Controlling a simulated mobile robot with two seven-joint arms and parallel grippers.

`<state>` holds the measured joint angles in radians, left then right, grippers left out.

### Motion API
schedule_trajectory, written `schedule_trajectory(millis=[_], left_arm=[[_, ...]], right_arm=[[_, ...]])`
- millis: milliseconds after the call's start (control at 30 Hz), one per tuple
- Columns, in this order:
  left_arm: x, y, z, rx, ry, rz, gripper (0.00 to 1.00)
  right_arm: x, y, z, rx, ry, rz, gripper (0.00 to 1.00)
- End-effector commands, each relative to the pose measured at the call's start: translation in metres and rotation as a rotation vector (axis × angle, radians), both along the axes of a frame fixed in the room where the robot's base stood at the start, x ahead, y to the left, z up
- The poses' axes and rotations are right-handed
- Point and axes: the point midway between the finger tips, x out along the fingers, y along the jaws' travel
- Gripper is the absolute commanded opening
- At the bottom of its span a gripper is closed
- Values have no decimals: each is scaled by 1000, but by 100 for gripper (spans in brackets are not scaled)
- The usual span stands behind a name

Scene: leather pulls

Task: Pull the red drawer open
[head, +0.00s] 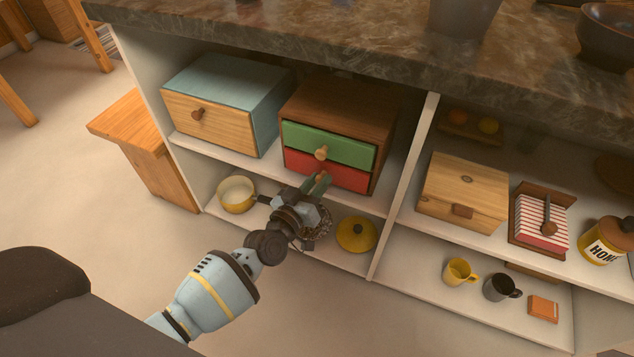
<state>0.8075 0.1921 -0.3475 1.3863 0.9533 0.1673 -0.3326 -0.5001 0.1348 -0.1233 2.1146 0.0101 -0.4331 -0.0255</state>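The red drawer (346,178) is the lower drawer of a small brown wooden cabinet (345,100) on the upper shelf. Its front looks flush with the cabinet, below a green drawer (350,147) with a round wooden knob. My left gripper (319,182) reaches up from below, with its fingertips in front of the middle of the red drawer. The fingers cover most of the red drawer's pull, so I cannot tell whether they are around it or touching it. Whether they are open or shut is unclear. My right gripper is not in view.
A blue box with a wooden drawer (215,110) stands left of the cabinet. A white divider (405,185) is to the right. Below are a yellow pot (237,197) and a yellow lid (356,234). A stone countertop (270,35) overhangs the shelf. Floor in front is clear.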

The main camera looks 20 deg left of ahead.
Motion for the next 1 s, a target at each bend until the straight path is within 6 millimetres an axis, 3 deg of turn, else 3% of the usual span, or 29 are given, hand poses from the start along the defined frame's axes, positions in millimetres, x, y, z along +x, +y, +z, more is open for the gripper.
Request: schedule_trajectory(millis=[33,167,467,1000], left_arm=[[0,0,0,0,0,0,16],[0,0,0,0,0,1,0],[-6,2,0,2,1,1,0],[-113,6,1,3,4,3,0]], right_arm=[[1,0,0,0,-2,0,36],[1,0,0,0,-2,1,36],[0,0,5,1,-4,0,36],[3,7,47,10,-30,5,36]])
